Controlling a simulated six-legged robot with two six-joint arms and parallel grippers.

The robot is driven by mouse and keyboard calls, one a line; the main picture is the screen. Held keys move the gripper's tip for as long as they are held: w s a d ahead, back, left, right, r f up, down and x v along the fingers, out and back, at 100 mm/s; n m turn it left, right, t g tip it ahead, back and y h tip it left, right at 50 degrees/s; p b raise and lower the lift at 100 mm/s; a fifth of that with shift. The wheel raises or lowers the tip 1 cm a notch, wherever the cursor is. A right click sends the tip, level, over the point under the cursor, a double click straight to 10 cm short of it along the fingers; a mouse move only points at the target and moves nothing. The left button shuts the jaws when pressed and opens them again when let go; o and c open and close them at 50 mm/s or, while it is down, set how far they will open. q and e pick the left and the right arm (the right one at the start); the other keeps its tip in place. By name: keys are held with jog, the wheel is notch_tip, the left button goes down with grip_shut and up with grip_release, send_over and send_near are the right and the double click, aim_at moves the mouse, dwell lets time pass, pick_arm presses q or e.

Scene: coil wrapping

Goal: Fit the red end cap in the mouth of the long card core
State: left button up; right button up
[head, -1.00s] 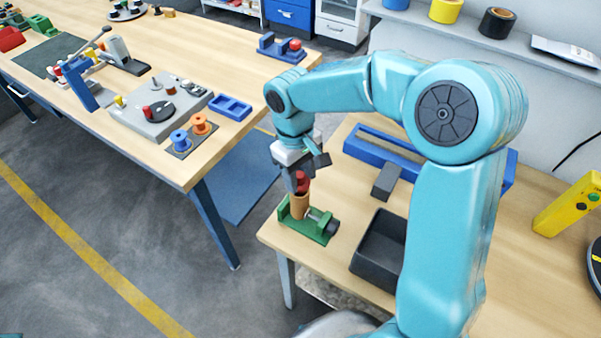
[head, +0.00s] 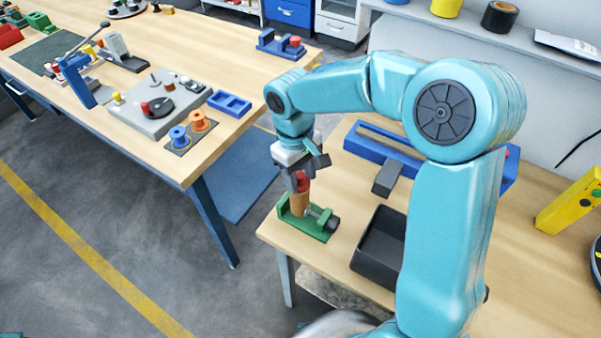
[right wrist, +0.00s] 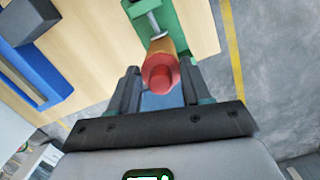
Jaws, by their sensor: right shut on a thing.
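The long card core (head: 300,204) is a tan tube standing in a green clamp (head: 318,226) at the near-left corner of the right-hand table. The red end cap (head: 302,181) is at the core's top, in line with it. My right gripper (head: 303,178) is above the core and shut on the cap. In the right wrist view the cap (right wrist: 160,74) shows between the two fingers, with the core (right wrist: 162,46) and clamp (right wrist: 150,20) beyond. The mouth is hidden by the cap, so I cannot tell how deep it sits. My left gripper is not in view.
A dark open tray (head: 376,256) stands right of the clamp. A blue rail fixture (head: 385,150) with a dark block (head: 387,179) lies behind it. A yellow post (head: 570,203) stands at the right. The left workbench (head: 215,55) is apart, across a floor gap.

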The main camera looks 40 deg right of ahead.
jog(key=shift+f+b, duration=0.4)
jog(key=shift+f, duration=0.2)
jog(key=o, duration=1.1)
jog(key=shift+r, duration=0.15)
jog(key=r, duration=0.5)
jog(key=w+r, duration=0.1)
jog(key=r, duration=0.4)
jog(key=w+r, duration=0.1)
jog(key=r, duration=0.5)
jog(key=shift+a+p, duration=0.2)
jog(key=shift+p, duration=0.15)
jog(key=shift+s, duration=0.1)
